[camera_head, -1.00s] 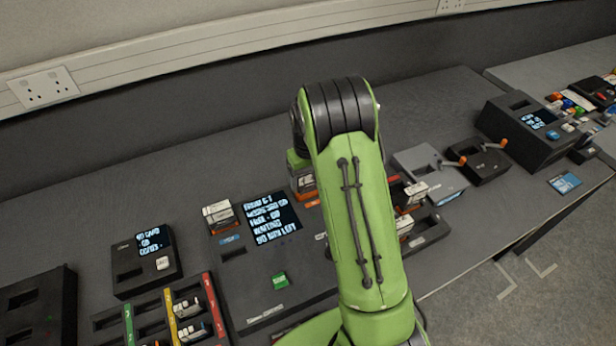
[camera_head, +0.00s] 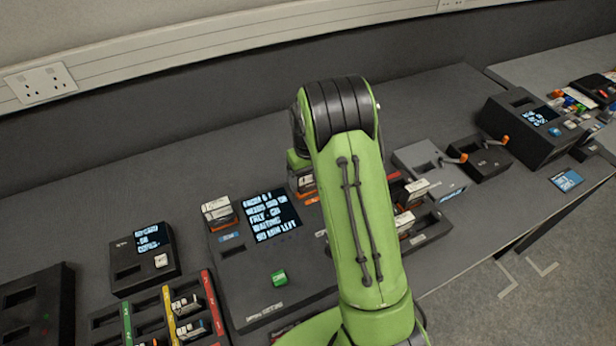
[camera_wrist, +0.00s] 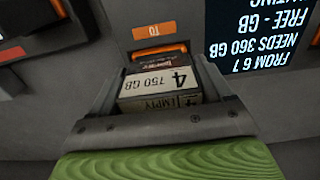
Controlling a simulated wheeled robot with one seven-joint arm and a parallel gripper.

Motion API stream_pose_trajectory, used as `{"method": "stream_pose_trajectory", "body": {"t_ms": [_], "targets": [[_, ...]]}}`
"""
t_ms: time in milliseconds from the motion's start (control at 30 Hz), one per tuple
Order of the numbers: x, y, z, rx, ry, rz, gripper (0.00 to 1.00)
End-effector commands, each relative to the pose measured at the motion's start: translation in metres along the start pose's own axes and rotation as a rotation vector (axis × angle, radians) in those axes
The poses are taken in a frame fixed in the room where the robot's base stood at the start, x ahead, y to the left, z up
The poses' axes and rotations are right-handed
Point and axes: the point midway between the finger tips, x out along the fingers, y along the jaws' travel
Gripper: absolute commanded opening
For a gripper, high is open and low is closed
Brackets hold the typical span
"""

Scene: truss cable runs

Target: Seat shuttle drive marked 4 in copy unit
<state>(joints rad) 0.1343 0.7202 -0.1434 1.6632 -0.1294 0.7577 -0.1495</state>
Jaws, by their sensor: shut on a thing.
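The drive marked 4 (camera_wrist: 160,84) shows in the wrist view with a white label reading "4", "750 GB" and, on its other face, "EMPTY". My gripper (camera_wrist: 158,92) is shut on it, one finger on each side. The drive is right at the orange-edged bay (camera_wrist: 159,51) under the orange "TO" label (camera_wrist: 154,30); how deep it sits is hard to tell. The copy unit (camera_head: 262,283) is a dark box with a lit screen (camera_head: 271,217).
Another drive (camera_head: 218,211) stands at the copy unit's blue-labelled bay. More drives (camera_head: 415,190) stand right of my arm. A tray with coloured strips (camera_head: 168,314) and a small screen unit (camera_head: 143,262) are at left.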

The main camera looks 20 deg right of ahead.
Motion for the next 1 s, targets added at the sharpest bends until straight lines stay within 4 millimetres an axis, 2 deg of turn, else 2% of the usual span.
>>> {"method": "stream_pose_trajectory", "body": {"t_ms": [333,367,500,1000], "targets": [[0.0004,0.0001,-0.0002,0.0,0.001,0.0,0.35],[0.0003,0.0001,-0.0002,0.0,0.001,0.0,0.82],[0.0004,0.0001,-0.0001,0.0,0.001,0.0,1.0],[0.0007,0.0,0.0001,0.0,0.0,0.0,1.0]]}}
